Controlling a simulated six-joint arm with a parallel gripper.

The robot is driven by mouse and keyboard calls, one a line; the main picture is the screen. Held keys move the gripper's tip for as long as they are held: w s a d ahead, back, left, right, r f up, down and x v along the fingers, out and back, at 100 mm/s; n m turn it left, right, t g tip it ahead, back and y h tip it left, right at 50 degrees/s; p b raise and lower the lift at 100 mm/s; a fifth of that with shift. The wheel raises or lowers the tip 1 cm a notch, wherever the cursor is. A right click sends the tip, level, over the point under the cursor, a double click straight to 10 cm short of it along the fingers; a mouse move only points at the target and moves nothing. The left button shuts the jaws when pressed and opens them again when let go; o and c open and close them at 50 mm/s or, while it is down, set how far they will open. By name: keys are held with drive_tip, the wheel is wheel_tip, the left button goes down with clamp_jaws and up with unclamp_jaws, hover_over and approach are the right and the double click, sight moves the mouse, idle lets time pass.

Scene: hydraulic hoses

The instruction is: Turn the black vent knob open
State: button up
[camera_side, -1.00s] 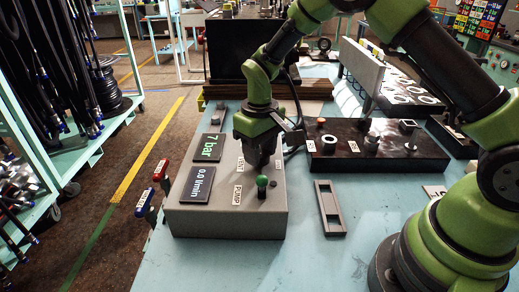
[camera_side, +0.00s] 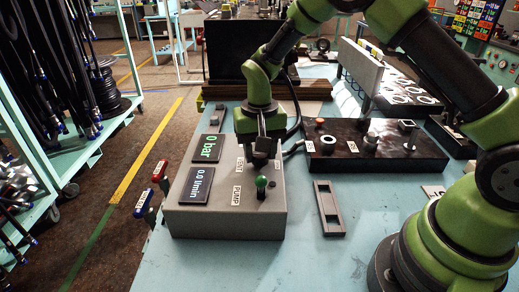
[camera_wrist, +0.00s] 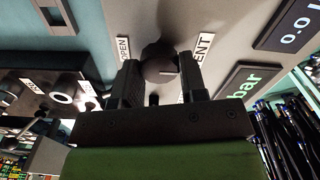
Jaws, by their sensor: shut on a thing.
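The black vent knob (camera_wrist: 160,62) is on the grey control box (camera_side: 225,222). In the wrist view it sits between the two fingers of my gripper (camera_wrist: 161,76), which is shut on it. The VENT label (camera_wrist: 198,55) is to its right and the OPEN label (camera_wrist: 123,48) to its left. In the side view my gripper (camera_side: 263,160) points down onto the box and hides most of the knob.
The flow display (camera_side: 197,185) reads 0.0 l/min. A black fixture block (camera_side: 425,160) with several fittings is to the right. A grey slotted frame (camera_side: 329,208) lies on the blue table (camera_side: 300,250).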

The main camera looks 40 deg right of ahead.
sight(260, 153)
idle(0.3)
drive_tip(key=o, duration=0.9)
drive_tip(key=shift+o, duration=0.2)
wheel_tip(260, 153, up, 10)
drive_tip(key=s+r+t, duration=0.2)
drive_tip(key=s+r, duration=0.3)
drive_tip(key=r, duration=0.3)
drive_tip(key=s+r+n+t+y, duration=0.1)
drive_tip(key=s+t, duration=0.1)
drive_tip(key=s, duration=0.6)
drive_tip(key=s+r+n+t+y, duration=0.1)
drive_tip(key=s+r+t, duration=0.1)
drive_tip(key=s, duration=0.6)
drive_tip(key=shift+s+d+r+t, duration=0.15)
drive_tip(key=shift+s+r+t, duration=0.15)
drive_tip(key=shift+t, duration=0.3)
